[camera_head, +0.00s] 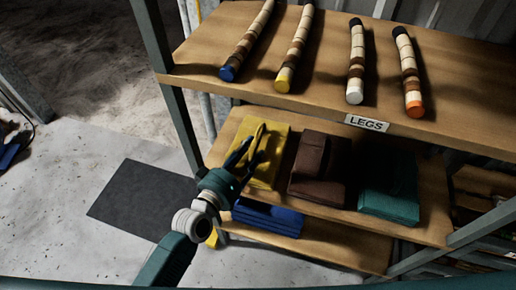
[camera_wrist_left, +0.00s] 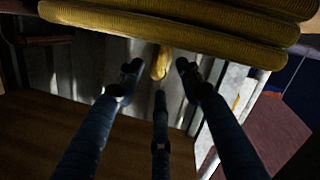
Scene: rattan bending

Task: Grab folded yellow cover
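The folded yellow cover (camera_head: 271,162) lies at the left end of the middle shelf. In the left wrist view its stacked yellow folds (camera_wrist_left: 165,25) cross the top of the picture, with a small yellow end hanging below them. My left gripper (camera_head: 246,150) is at the front left of the cover in the head view, its fingers overlapping the cover's left side. Whether any finger touches the cover cannot be told. My right gripper is not in view.
A brown folded cover (camera_head: 318,167) and a green one (camera_head: 390,190) lie to the right on the same shelf. Blue folded covers (camera_head: 267,217) lie on the shelf below. The top shelf (camera_head: 330,100) holds several striped legs. A metal post (camera_head: 180,125) stands at the left.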

